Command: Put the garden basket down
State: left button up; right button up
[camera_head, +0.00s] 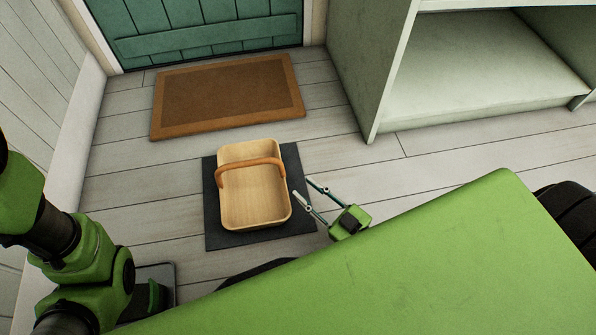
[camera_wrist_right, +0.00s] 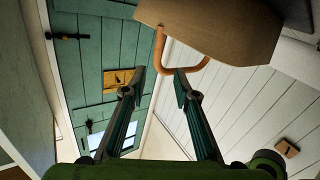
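The garden basket (camera_head: 254,200) is a pale wooden tub with an orange-brown arched handle (camera_head: 250,165). It appears to stand upright and empty on a dark square mat (camera_head: 228,239) on the floor. My right gripper (camera_head: 303,189) is just right of the basket, its two fingers spread with nothing between them. In the right wrist view the basket (camera_wrist_right: 215,25) fills the upper part, and its handle (camera_wrist_right: 160,55) loops just beyond the open fingertips (camera_wrist_right: 160,73). Whether a fingertip touches the handle is unclear. My left arm shows at the left edge; its gripper cannot be made out.
A brown doormat (camera_head: 228,95) lies behind the basket, before a green door (camera_head: 205,30). A pale open shelf unit (camera_head: 480,70) stands at the upper right. Plank floor (camera_head: 330,130) is clear between the basket and the shelf. A white wall (camera_head: 75,130) runs along the left.

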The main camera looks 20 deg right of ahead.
jog(key=shift+s+d, duration=0.1)
jog(key=shift+s, duration=0.15)
jog(key=shift+r, duration=0.1)
